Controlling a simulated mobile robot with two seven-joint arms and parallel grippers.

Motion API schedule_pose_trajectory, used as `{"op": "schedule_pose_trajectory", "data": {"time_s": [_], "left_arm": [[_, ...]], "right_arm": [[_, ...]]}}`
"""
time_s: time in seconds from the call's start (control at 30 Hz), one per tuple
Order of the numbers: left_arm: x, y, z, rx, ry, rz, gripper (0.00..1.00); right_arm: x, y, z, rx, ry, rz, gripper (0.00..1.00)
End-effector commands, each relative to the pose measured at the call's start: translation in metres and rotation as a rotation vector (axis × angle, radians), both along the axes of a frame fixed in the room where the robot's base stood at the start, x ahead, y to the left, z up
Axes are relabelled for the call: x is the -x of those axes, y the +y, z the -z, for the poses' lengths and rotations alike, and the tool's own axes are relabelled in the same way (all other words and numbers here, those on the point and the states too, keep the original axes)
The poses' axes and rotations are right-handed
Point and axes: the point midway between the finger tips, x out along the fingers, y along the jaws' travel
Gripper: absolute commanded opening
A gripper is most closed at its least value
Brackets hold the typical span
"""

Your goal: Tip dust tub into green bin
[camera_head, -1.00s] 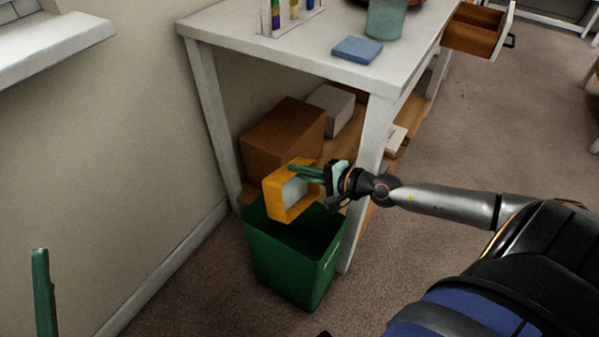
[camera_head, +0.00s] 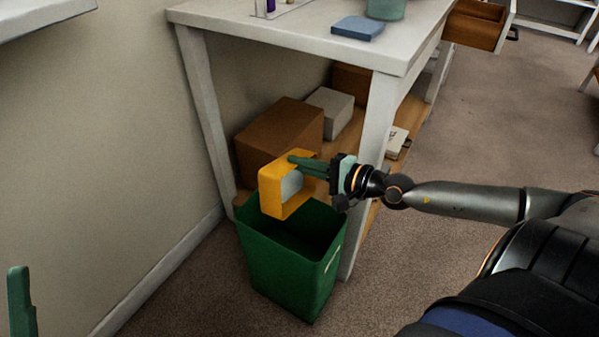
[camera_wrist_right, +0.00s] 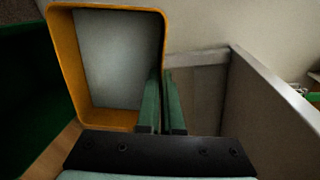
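The dust tub is an orange-yellow box (camera_head: 271,191), tipped on its side above the green bin (camera_head: 290,270). My right gripper (camera_head: 303,164) is shut on one wall of the tub. In the right wrist view, the tub (camera_wrist_right: 66,60) stands left of the closed green fingers (camera_wrist_right: 160,92), with its grey inside facing the camera. I cannot tell whether that grey is dust or lining. The bin's open top is below the tub, and its floor looks dark. A green finger of my left gripper (camera_head: 20,300) shows at the lower left; its other finger is hidden.
A white table (camera_head: 290,35) stands behind the bin, one leg (camera_head: 372,150) close beside it. Its lower shelf holds a brown box (camera_head: 278,138) and a grey box (camera_head: 330,112). A blue block (camera_head: 357,28) lies on top. Carpet to the right is clear.

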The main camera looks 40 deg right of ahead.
Motion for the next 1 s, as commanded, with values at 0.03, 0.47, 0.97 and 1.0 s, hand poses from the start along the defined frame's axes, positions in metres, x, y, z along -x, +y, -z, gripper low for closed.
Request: {"op": "schedule_pose_trajectory", "data": {"time_s": [0.03,0.47,0.97,1.0], "left_arm": [[0.0,-0.001,0.012,-0.005,0.001,-0.003,0.5],[-0.003,-0.007,0.063,-0.047,0.016,-0.021,0.5],[-0.003,-0.008,0.063,-0.052,0.017,-0.023,0.5],[-0.003,-0.008,0.063,-0.052,0.017,-0.023,0.5]], "right_arm": [[0.001,-0.001,0.006,-0.001,-0.009,0.002,0.0],[0.005,-0.001,0.008,-0.036,-0.091,-0.003,0.0],[0.018,-0.008,0.013,-0.162,-0.392,0.002,0.0],[0.019,-0.009,0.013,-0.17,-0.409,0.005,0.0]]}}
